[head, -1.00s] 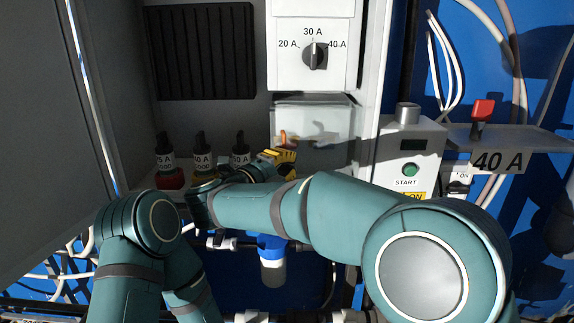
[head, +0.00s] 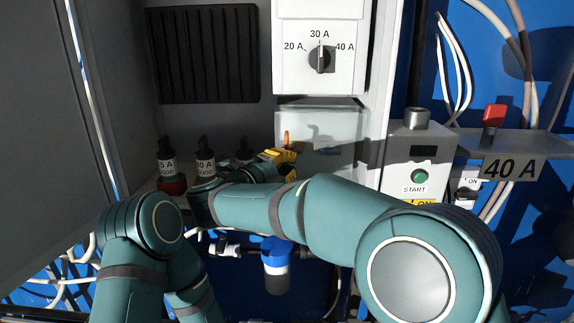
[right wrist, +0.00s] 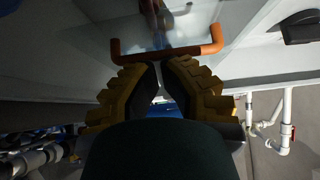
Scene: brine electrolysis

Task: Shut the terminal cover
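The terminal cover (head: 335,135) is a pale, see-through box front below the dial panel in the head view. Its orange handle (head: 287,138) shows at its left side. In the right wrist view the handle (right wrist: 168,52) is a bar with bent ends, crossing just past the fingertips. I cannot tell whether the cover sits flush. My right gripper (head: 280,160), with stepped yellow fingers, is at the cover's lower left. In the wrist view its fingertips (right wrist: 160,66) come together with nothing visible between them, close to the handle; contact is unclear. My left gripper is out of view.
A dial (head: 320,59) set near 30 A is above the cover. Several black-topped labelled plugs (head: 166,160) stand left of my right gripper. A START box (head: 416,165) and a shelf marked 40 A (head: 510,167) are to the right. A blue-topped filter (head: 276,262) hangs below.

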